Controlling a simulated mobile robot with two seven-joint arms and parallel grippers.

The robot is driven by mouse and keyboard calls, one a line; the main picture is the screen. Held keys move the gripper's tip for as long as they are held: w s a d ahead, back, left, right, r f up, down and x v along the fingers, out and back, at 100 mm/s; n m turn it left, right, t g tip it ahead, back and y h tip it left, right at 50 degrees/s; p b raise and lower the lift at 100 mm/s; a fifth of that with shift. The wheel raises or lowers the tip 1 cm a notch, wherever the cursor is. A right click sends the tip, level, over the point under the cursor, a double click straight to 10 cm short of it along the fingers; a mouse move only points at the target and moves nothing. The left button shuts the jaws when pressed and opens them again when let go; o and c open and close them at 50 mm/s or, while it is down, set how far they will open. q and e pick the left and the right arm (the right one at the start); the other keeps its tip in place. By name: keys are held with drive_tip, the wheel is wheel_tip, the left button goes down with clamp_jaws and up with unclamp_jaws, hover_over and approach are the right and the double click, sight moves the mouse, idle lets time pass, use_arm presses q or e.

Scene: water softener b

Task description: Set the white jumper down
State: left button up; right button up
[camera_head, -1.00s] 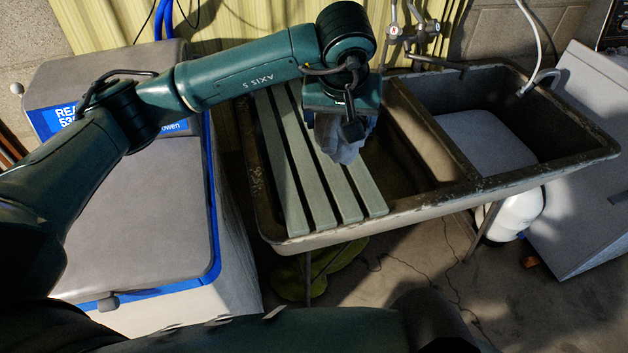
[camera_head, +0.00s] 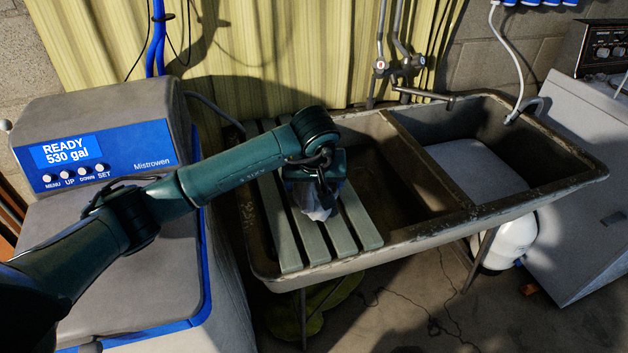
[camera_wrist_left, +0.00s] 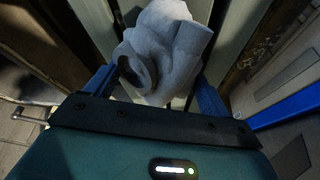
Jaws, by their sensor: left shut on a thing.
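The white jumper (camera_head: 318,213) shows as a crumpled pale cloth under my left gripper (camera_head: 316,192) in the head view. In the left wrist view the jumper (camera_wrist_left: 170,48) is bunched between the two blue fingers of my left gripper (camera_wrist_left: 160,85), which is shut on it. The jumper is over the slatted rack (camera_head: 285,235) on the left side of the sink. Whether its underside touches the slats I cannot tell. The gripper hides its upper part. My right gripper is not in view.
The double stone sink (camera_head: 430,232) has an open middle basin and a right basin with a grey surface inside (camera_head: 480,165). A water softener (camera_head: 100,150) with a blue panel reading READY 530 gal stands left. Taps (camera_head: 392,66) rise behind the sink.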

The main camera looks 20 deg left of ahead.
use_arm(q)
drive_tip(key=shift+f, duration=0.1)
drive_tip(key=o, duration=1)
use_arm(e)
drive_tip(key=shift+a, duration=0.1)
use_arm(q)
drive_tip(key=shift+o, duration=0.2)
drive_tip(key=shift+r, duration=0.25)
drive_tip(key=shift+s+r, duration=0.1)
drive_tip(key=shift+r, duration=0.2)
drive_tip(key=v, duration=1.1)
drive_tip(key=shift+b, duration=0.4)
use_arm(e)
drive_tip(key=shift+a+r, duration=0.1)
use_arm(q)
drive_tip(key=shift+s, duration=0.1)
